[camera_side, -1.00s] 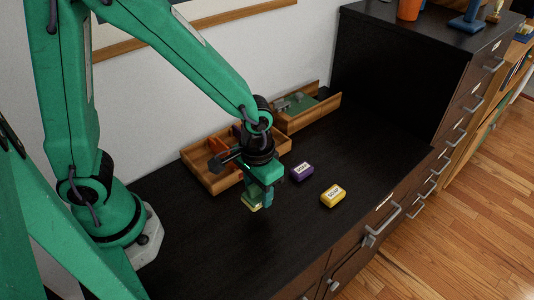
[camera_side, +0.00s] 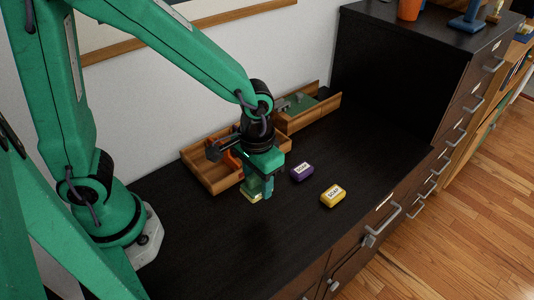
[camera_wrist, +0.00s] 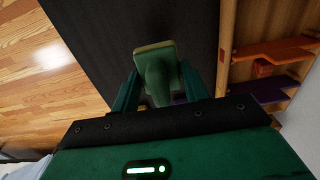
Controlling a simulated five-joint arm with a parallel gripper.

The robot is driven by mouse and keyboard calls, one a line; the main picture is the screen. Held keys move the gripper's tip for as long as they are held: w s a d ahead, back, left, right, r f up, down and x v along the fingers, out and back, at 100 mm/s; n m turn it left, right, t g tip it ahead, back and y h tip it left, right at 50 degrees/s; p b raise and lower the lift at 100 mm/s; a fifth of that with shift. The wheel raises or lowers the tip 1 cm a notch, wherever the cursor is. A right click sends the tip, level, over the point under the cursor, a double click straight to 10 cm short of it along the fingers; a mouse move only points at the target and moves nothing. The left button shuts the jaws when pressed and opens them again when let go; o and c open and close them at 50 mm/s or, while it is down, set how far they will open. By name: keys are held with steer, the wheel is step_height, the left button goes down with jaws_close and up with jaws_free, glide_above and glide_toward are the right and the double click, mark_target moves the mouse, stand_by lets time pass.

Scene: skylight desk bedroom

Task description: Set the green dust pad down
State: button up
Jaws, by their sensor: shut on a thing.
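My gripper (camera_side: 260,190) is shut on the green dust pad (camera_side: 251,189), which has a pale yellow edge, low above the dark desk top. In the wrist view the pad (camera_wrist: 155,68) sits between the two green fingers of my gripper (camera_wrist: 160,85). I cannot tell whether the pad touches the desk.
A wooden divided tray (camera_side: 215,176) stands just behind and left of my gripper. Another wooden tray (camera_side: 305,116) is at the back. Purple (camera_side: 302,172) and yellow (camera_side: 333,196) labelled blocks lie to the right. The desk front (camera_side: 235,250) is clear.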

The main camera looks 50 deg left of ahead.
steer(key=s+a+r, duration=0.3)
steer(key=s+a, duration=0.1)
steer(key=a, duration=0.4)
steer(key=shift+s+r, duration=0.25)
steer(key=shift+r, duration=0.05)
steer(key=shift+a, duration=0.15)
glide_above(212, 168)
step_height(212, 168, down, 7)
steer(key=shift+a, duration=0.1)
stand_by(0.3)
steer(key=shift+f, duration=0.1)
steer(key=shift+f, duration=1.9)
steer(key=shift+f, duration=0.15)
